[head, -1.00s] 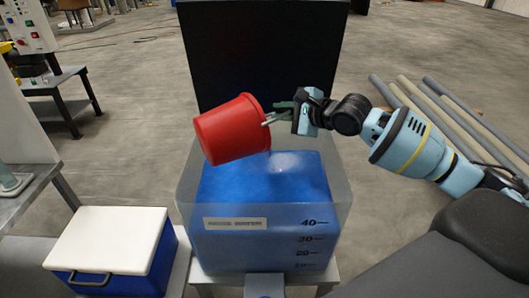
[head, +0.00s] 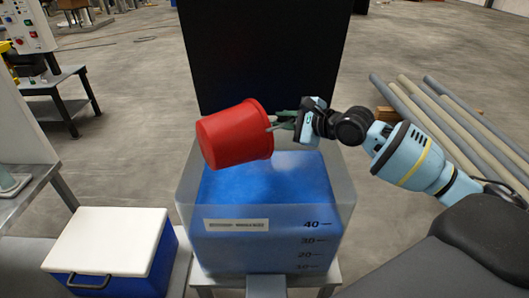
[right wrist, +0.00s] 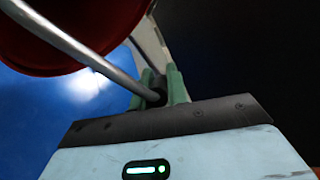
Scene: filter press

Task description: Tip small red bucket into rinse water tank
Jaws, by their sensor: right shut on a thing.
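The small red bucket (head: 232,136) hangs over the rinse water tank (head: 188,200), lying nearly on its side. Its rim faces right and its closed base faces left; its inside is hidden in the head view. My right gripper (head: 285,121) is shut on the bucket's grey handle, to the right of the rim. The right wrist view shows the green fingers (right wrist: 162,88) around the handle (right wrist: 85,55), with the red bucket (right wrist: 60,30) beyond. The clear tank holds blue water (head: 265,185) up to just above the 40 mark. My left gripper is out of view.
A tall black panel (head: 265,50) stands behind the tank. A blue cooler with a white lid (head: 108,240) is at the lower left. Several long pipes (head: 470,120) lie on the floor at the right. A metal table (head: 35,190) is at the left edge.

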